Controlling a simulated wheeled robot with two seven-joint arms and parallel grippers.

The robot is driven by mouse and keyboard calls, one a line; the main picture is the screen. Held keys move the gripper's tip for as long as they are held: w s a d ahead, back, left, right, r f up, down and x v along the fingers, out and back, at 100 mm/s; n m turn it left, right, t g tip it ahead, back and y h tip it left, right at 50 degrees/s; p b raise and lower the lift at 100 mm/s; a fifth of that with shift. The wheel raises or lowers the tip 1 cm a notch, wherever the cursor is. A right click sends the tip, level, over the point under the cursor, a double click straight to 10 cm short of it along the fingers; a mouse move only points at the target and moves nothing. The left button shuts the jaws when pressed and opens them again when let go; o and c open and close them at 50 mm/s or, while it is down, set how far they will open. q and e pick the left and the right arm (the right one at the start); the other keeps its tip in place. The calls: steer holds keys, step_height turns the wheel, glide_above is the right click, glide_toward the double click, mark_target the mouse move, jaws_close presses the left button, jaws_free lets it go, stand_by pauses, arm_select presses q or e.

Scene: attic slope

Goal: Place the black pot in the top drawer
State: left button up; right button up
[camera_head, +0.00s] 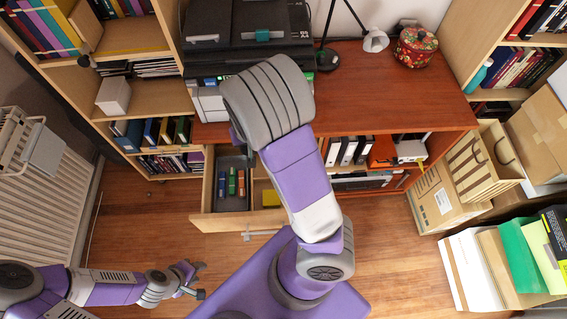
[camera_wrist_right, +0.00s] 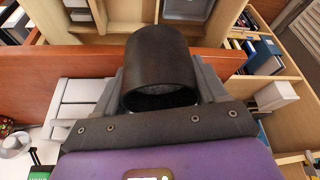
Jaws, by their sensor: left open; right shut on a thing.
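The black pot (camera_wrist_right: 158,52) is a dark cylinder between the fingers of my right gripper (camera_wrist_right: 160,85) in the right wrist view. That gripper is shut on it. In the head view my right arm hides both. The open top drawer (camera_head: 207,222) extends from under the desk, left of my right arm, with a grey inside and several small coloured items in its left part. My arm covers part of its right side. My left gripper (camera_head: 194,281) is open and empty, low at the left over the floor, apart from the drawer.
The red-brown desk (camera_head: 385,95) carries a black printer (camera_head: 250,35), a lamp (camera_head: 374,41) and a red patterned tin (camera_head: 414,47). Shelves flank it. Cardboard boxes (camera_head: 440,197) stand at the right, and a white radiator (camera_head: 45,190) at the left. Wooden floor before the drawer is clear.

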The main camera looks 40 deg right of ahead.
steer(key=d+r+m, duration=0.1)
steer(key=d+m, duration=0.2)
steer(key=d, duration=0.4)
steer(key=shift+h, duration=0.5)
step_height(320, 180, down, 22)
steer(key=b, duration=1)
steer(key=shift+s, duration=0.1)
steer(key=shift+a+f+b, duration=0.1)
steer(key=shift+f+b, duration=0.8)
steer(key=shift+f, duration=1.85)
steer(key=shift+f, duration=0.1)
steer(key=o, duration=0.7)
steer(key=shift+f, duration=0.1)
steer(key=o, duration=0.4)
steer(key=shift+o, duration=0.2)
